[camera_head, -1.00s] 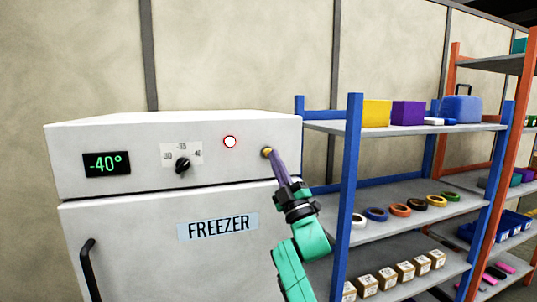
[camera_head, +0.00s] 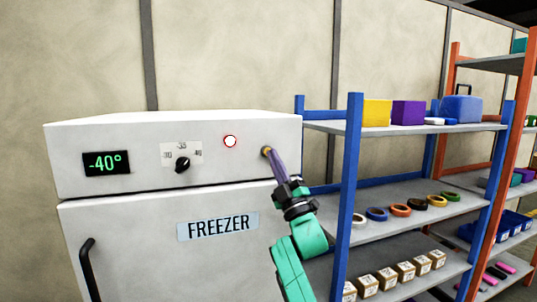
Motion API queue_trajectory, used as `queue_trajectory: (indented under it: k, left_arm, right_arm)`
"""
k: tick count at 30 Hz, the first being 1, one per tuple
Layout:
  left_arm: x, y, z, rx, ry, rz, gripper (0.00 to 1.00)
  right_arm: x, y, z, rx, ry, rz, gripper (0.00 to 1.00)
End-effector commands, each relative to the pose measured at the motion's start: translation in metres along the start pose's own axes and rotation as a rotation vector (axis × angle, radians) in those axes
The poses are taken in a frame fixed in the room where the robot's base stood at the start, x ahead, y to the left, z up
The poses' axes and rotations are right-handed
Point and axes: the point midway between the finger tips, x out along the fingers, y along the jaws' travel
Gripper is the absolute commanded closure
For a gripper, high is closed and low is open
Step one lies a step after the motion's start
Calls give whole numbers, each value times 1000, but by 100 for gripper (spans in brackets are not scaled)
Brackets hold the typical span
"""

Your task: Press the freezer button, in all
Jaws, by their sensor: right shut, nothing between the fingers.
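The white freezer (camera_head: 110,215) stands at the left, with a green -40° display (camera_head: 106,163), a black dial (camera_head: 183,165) and a round white light with a red ring (camera_head: 230,141) on its upper panel. A small yellowish button (camera_head: 265,151) sits at the right end of that panel, partly hidden by my right gripper. My right gripper (camera_head: 270,154) is shut and empty. Its tip is at the button; I cannot tell whether it touches. My left gripper is not in view.
A blue-framed shelf (camera_head: 350,190) stands close to the right of the freezer and my right arm. It holds a yellow box (camera_head: 377,113), a purple box (camera_head: 408,114), several tape rolls and several small boxes. An orange-framed shelf (camera_head: 520,110) is farther right.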

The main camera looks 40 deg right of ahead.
Motion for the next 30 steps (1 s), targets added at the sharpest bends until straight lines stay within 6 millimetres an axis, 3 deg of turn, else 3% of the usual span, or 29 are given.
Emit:
queue_trajectory:
  k: [30]
  left_arm:
    - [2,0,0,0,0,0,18]
  right_arm:
    - [7,-5,5,0,-1,-1,100]
